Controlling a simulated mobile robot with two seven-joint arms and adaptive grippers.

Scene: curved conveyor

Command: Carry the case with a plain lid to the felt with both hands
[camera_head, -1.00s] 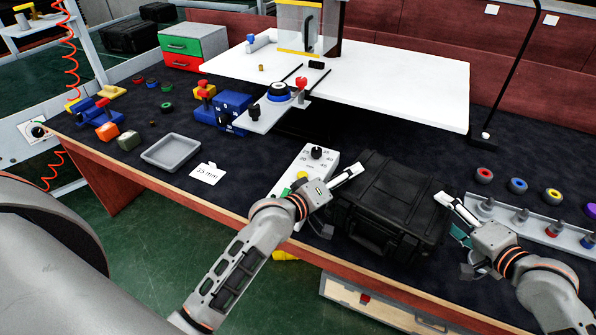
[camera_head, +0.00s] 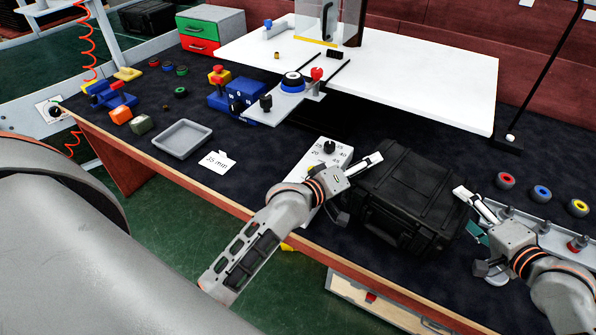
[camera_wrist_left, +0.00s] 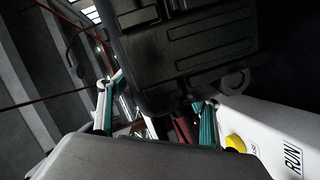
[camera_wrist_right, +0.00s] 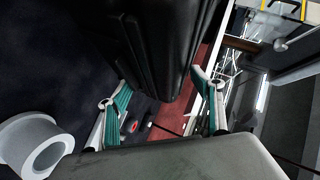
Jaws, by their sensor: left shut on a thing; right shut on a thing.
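A black hard case (camera_head: 408,190) with a plain ribbed lid lies closed near the front of the bench, between my two grippers. My left gripper (camera_head: 366,170) is shut on its left side; my right gripper (camera_head: 470,208) is shut on its right side. In the left wrist view the dark case (camera_wrist_left: 190,50) fills the top, beyond the fingers. In the right wrist view the case (camera_wrist_right: 150,45) reaches down between the fingers. Its underside is hidden, so I cannot tell if it is lifted. I cannot tell a separate felt from the dark bench cover (camera_head: 270,150).
A white control box with a knob (camera_head: 323,160) stands close left of the case. A rail of sockets (camera_head: 553,238) and coloured rings (camera_head: 542,193) are at right. A raised white table (camera_head: 420,90) is behind. A grey tray (camera_head: 182,139) and card (camera_head: 217,162) lie left.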

